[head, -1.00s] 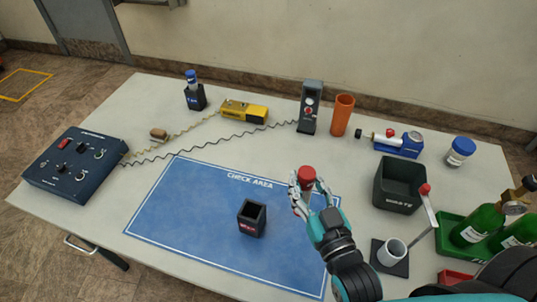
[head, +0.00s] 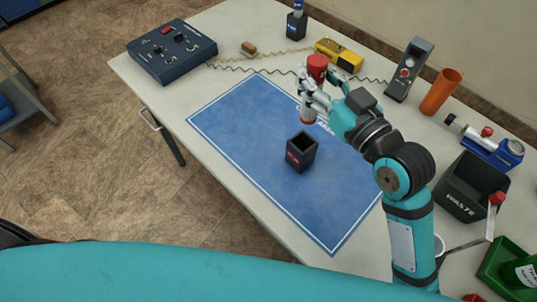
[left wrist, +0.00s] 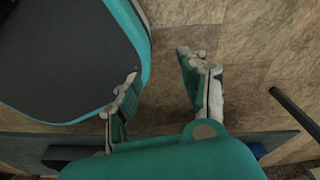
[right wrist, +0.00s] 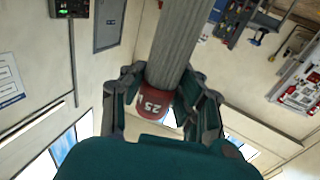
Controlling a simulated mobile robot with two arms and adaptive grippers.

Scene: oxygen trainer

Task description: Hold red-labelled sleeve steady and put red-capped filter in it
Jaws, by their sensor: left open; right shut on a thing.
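The red-labelled sleeve (head: 301,154), a small black open-topped square holder, stands upright on the blue check area mat (head: 245,115). My right gripper (head: 312,92) is shut on the red-capped filter (head: 317,67) and holds it above the mat, behind the sleeve and apart from it. The fingers hide the filter's middle. In the right wrist view the filter's grey ribbed body (right wrist: 172,45) and a red part marked 25 (right wrist: 153,104) show between the fingers. My left gripper (left wrist: 158,68) is open and empty over the floor in the left wrist view; it is outside the head view.
A blue-labelled sleeve with a bottle (head: 296,24), a yellow device (head: 339,54), a grey meter (head: 409,70) and an orange cup (head: 441,92) stand behind. A waste bin (head: 471,187) is at right, a control box (head: 171,50) at far left. The mat left of the sleeve is clear.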

